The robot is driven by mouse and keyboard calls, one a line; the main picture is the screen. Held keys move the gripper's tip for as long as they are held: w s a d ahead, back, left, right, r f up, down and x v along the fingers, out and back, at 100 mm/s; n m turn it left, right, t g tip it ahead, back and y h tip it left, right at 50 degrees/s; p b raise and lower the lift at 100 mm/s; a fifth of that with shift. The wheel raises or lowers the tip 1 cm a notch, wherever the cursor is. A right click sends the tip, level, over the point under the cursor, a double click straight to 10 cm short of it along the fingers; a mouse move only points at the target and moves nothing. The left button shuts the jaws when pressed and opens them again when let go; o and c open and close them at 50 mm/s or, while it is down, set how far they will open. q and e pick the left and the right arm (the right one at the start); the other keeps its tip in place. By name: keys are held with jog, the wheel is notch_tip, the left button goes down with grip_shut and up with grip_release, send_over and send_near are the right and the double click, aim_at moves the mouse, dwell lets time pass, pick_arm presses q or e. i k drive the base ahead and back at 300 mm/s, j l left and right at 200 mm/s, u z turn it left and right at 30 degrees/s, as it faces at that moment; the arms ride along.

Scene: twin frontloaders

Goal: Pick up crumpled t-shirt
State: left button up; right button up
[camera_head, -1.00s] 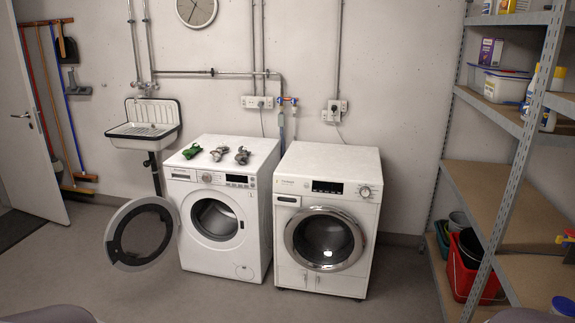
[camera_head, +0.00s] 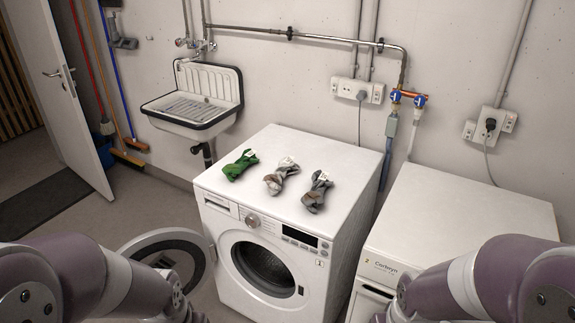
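Three crumpled cloth items lie in a row on top of the left washing machine (camera_head: 283,237). A green one (camera_head: 240,164) is at the left, a light grey and brownish one (camera_head: 281,176) in the middle, and a darker grey one (camera_head: 317,191) at the right. I cannot tell for sure which are t-shirts. My two arms come in at the lower left and lower right, short of the left machine's top in the picture. Both grippers are out of the frame.
The left machine's round door (camera_head: 168,258) stands open to the left. The second machine (camera_head: 462,222) stands at the right with a clear top. A wall sink (camera_head: 196,100) is behind at the left. Pipes and a tap (camera_head: 408,97) run along the back wall.

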aim_at(286, 167)
jog(key=i, duration=0.2)
jog(key=i+j+z, duration=0.1)
jog(key=z, duration=0.3)
jog(key=i+j+z, duration=0.1)
jog(key=z, duration=0.25)
jog(key=j+z, duration=0.15)
jog(key=z, duration=0.25)
jog(key=i+j+z, duration=0.1)
jog(key=z, duration=0.3)
jog(key=j+z, duration=0.5)
jog(key=j, duration=1.8)
